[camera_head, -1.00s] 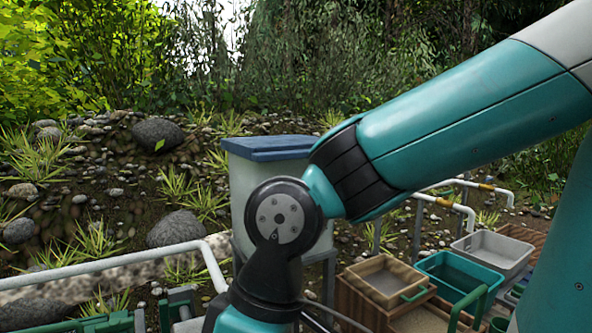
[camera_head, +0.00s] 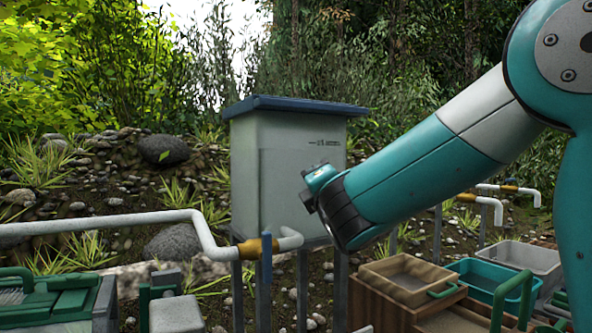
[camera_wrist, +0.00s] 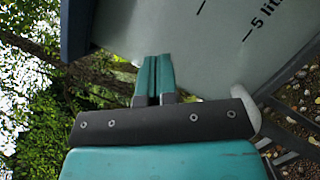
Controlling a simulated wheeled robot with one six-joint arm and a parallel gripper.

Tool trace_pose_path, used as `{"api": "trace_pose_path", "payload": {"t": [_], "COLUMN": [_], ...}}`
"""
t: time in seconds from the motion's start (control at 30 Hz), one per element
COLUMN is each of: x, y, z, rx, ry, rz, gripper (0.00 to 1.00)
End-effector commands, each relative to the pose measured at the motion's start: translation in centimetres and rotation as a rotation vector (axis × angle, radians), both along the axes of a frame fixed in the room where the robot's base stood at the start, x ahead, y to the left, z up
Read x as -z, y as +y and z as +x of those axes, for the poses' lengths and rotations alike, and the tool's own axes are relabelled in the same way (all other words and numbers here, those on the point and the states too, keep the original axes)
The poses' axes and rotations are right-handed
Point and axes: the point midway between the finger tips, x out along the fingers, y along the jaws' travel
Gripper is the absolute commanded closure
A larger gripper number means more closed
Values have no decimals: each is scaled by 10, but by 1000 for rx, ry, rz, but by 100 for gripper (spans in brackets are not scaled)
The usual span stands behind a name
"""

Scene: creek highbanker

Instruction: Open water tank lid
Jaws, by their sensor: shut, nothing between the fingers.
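The water tank (camera_head: 268,190) is a pale grey box on metal legs in the middle of the head view. Its dark blue lid (camera_head: 296,106) lies flat across the top, closed. In the wrist view, the tank wall (camera_wrist: 215,65) with printed marks fills the upper right, and the dark lid edge (camera_wrist: 76,25) shows at the upper left. My gripper (camera_wrist: 155,62) is shut and empty, its teal fingers pointing along the tank wall below the lid level. I cannot tell whether they touch the wall. In the head view my arm's end hides the fingers.
A white pipe (camera_head: 110,221) with a brass valve (camera_head: 258,248) runs in front of the tank. Wooden and plastic trays (camera_head: 495,278) stand at the lower right. Green equipment (camera_head: 50,295) is at the lower left. The air above the lid is clear.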

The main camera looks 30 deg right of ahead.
Motion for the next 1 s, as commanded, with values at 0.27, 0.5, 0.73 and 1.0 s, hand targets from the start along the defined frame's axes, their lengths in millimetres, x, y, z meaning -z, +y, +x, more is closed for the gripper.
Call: {"api": "trace_pose_path", "payload": {"t": [0.27, 0.5, 0.73, 1.0], "x": [-2, -22, -49, -79], "y": [11, 18, 18, 19], "z": [-13, -8, 16, 45], "rx": [272, 315, 312, 313], "ry": [-304, -345, -343, -342], "rz": [-804, -917, -913, -912], "gripper": [100, 100, 100, 100]}}
